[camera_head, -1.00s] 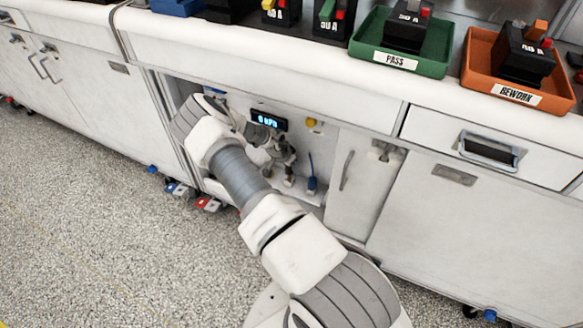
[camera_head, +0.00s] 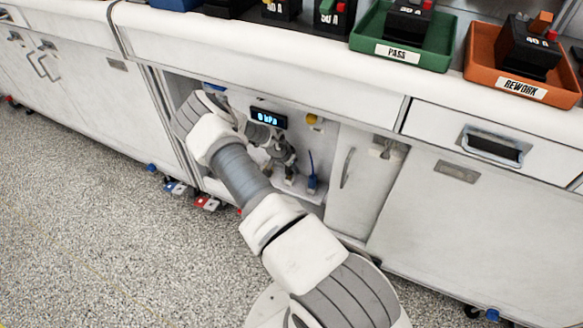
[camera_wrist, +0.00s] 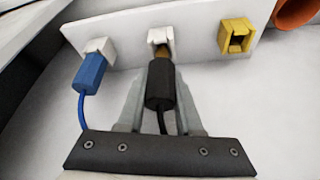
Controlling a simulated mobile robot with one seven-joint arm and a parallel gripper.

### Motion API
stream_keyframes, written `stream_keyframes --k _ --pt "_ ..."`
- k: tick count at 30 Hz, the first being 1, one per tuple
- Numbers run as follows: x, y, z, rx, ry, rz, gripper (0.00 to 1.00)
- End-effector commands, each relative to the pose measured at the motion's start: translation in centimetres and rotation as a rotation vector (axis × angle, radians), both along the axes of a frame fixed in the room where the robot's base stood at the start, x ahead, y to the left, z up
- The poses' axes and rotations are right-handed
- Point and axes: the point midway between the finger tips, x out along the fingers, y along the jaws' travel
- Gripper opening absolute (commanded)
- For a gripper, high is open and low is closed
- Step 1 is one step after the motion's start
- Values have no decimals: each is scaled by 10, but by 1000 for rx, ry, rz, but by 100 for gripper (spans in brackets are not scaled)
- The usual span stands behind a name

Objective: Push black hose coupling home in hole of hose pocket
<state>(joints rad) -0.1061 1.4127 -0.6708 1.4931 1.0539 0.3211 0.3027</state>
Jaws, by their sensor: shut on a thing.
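My gripper (camera_wrist: 161,110) is shut on the black hose coupling (camera_wrist: 160,87), with one finger on each side of its body. The coupling's brass tip (camera_wrist: 162,52) points at the white middle socket (camera_wrist: 160,37) of the hose pocket and is at its mouth. A short length of brass still shows between the black body and the socket. How deep the tip sits in the hole is hidden. A dark hose runs back from the coupling between the fingers. In the head view my arm covers most of the pocket, and the coupling cannot be made out.
A blue coupling (camera_wrist: 90,72) is in the white left socket. A yellow socket (camera_wrist: 236,36) on the right is empty. A display (camera_head: 268,118) reads 0 kPa. Another blue item (camera_head: 312,184) stands on the cabinet floor right of my gripper, near the cabinet door (camera_head: 355,180).

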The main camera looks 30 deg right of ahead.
Motion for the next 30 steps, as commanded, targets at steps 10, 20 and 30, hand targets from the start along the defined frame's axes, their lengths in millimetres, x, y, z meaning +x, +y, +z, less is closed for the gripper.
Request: stream_keyframes --k 10,20,30 --pt "0 0 -4 0 0 0 61" --pt "0 0 -4 0 0 0 69" --pt "-4 18 43 0 -2 1 69"
